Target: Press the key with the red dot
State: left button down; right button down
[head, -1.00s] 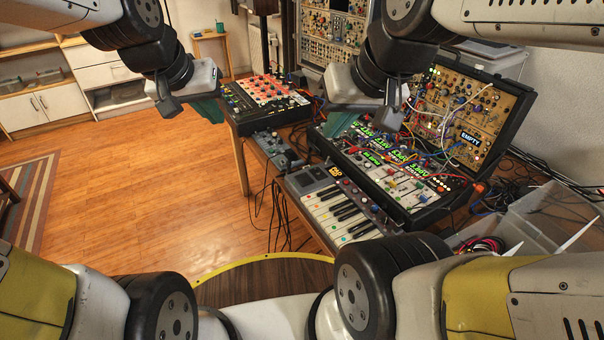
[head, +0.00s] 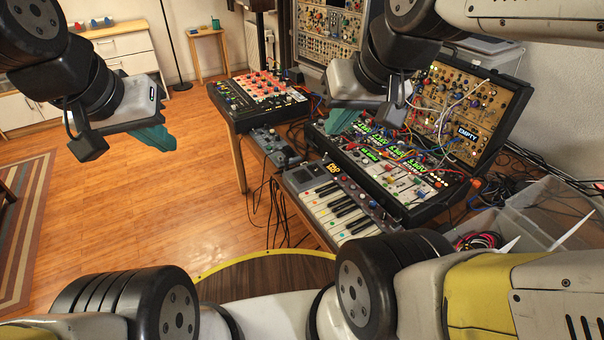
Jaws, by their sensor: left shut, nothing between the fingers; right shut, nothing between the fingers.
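A small keyboard (head: 335,200) with white and black keys stands on the table's near end in the head view. Small coloured dots sit on its white keys; they are too small for me to tell surely which one is red. My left gripper (head: 154,138), with teal fingers, is shut and empty over the open floor, well to the left of the keyboard. My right gripper (head: 343,121), also with teal fingers, is shut and empty. It appears above the synth cases, behind the keyboard in the picture, and touches no key that I can see.
An open synth case (head: 470,110) with patch cables stands behind and right of the keyboard. A red-topped mixer (head: 262,88) and a small pedal box (head: 274,147) are to the left. A clear bin (head: 530,215) is at right. The wooden floor (head: 190,200) at left is free.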

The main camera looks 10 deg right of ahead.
aim_at(303, 195)
jog(key=z, duration=1.45)
jog(key=k+j+z, duration=0.2)
jog(key=k+j, duration=0.45)
